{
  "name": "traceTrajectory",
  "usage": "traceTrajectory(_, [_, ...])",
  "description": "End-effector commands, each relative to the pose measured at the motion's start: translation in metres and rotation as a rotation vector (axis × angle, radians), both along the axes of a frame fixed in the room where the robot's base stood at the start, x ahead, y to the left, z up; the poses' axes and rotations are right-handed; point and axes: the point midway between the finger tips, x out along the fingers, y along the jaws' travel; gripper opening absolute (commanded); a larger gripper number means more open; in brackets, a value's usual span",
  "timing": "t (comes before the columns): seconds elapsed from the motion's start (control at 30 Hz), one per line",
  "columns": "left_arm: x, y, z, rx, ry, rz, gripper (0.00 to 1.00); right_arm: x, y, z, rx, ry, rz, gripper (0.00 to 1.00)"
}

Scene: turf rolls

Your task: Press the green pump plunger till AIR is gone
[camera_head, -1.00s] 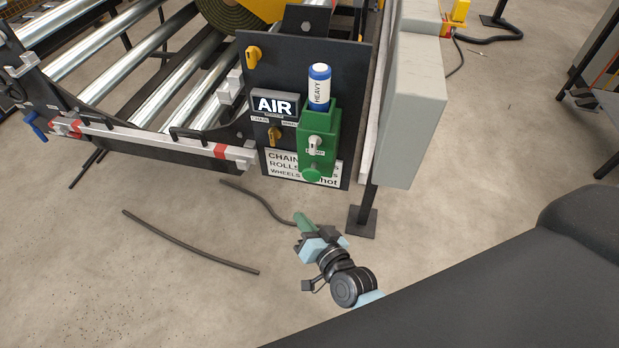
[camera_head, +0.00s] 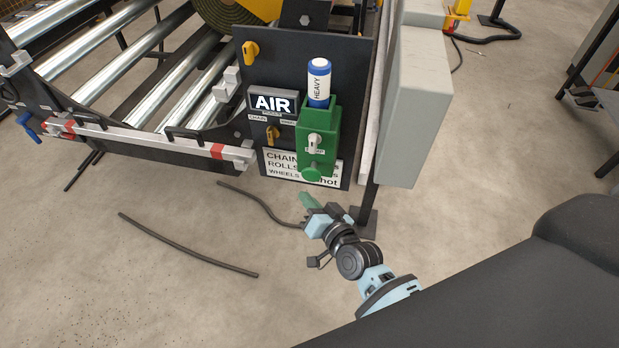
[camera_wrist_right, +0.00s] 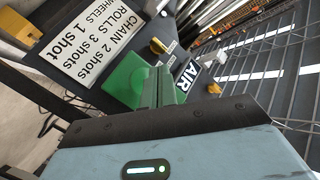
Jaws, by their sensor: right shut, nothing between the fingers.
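The green pump (camera_head: 318,140) is fixed to a dark panel, with a white and blue bottle marked HEAVY (camera_head: 319,84) on top. Its round green plunger (camera_head: 311,174) sticks out at the bottom; it also shows in the right wrist view (camera_wrist_right: 122,80). The AIR sign (camera_head: 272,103) beside the pump shows bright white letters; the right wrist view shows it too (camera_wrist_right: 187,75). My right gripper (camera_head: 307,202), with green fingers, is shut and empty, just below the plunger in the head view, with a small gap between them. My left gripper is out of view.
A white label (camera_head: 283,165) about shots sits behind the plunger. Yellow knobs (camera_head: 251,53) are on the panel. A grey box (camera_head: 412,120) on a post stands right of the pump. The roller conveyor (camera_head: 130,70) is at left. Dark hoses (camera_head: 185,246) lie on open floor.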

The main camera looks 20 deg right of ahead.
Motion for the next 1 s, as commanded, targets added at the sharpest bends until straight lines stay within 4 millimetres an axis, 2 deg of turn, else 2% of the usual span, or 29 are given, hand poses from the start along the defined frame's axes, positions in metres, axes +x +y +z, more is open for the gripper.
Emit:
traceTrajectory(0.1, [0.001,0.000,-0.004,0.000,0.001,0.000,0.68,0.011,-0.008,-0.002,-0.002,0.001,0.001,0.00])
traceTrajectory(0.33, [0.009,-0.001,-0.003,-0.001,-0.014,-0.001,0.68,0.023,-0.016,-0.001,-0.002,0.001,0.001,0.00])
traceTrajectory(1.0, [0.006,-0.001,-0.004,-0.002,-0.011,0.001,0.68,0.025,-0.017,0.000,-0.001,0.001,0.001,0.00])
